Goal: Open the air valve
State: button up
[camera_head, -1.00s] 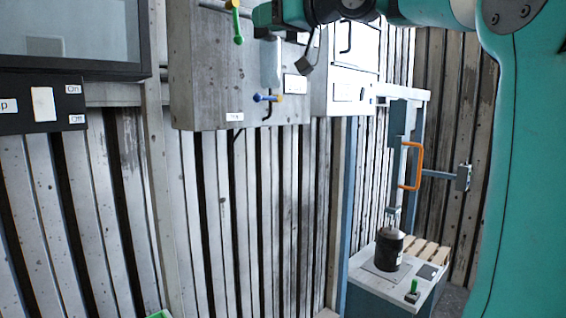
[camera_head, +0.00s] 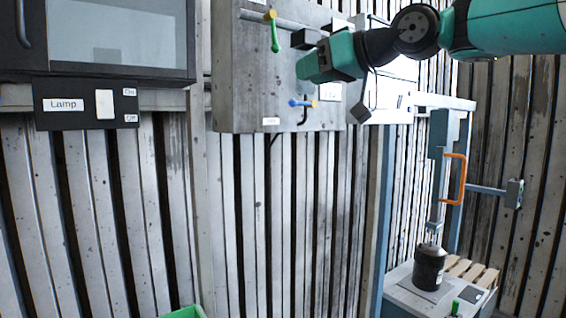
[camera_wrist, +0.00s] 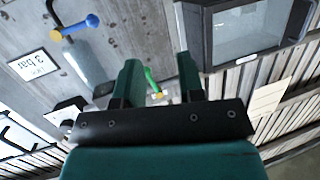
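A grey wall panel carries two lever valves. The upper one has a green lever (camera_head: 274,36) hanging down from a yellow hub. The lower one has a blue lever (camera_head: 299,103) lying roughly level, with a yellow end. I cannot read which is the air valve. My gripper (camera_head: 303,68) is in front of the panel, right of the green lever and above the blue one. In the wrist view my gripper (camera_wrist: 160,78) has its two fingers apart, and the green lever (camera_wrist: 151,80) shows between them, farther off. The blue lever (camera_wrist: 75,27) is at upper left there. Nothing is held.
A "3 bar" label (camera_wrist: 36,64) is on the panel. A dark cabinet with a window (camera_head: 115,40) and a lamp switch box (camera_head: 85,104) are at left. A press with an orange handle (camera_head: 462,180) and a black cylinder (camera_head: 429,270) stands at right.

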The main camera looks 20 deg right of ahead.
jog(key=s+a+f+g+b, duration=0.1)
jog(key=a+f+g, duration=0.1)
jog(key=a+f, duration=0.2)
jog(key=s+a+f+g+b, duration=0.1)
jog(key=s+a+f+g, duration=0.1)
jog(key=f, duration=0.8)
jog(key=shift+a+f, duration=0.4)
jog(key=shift+a, duration=0.45)
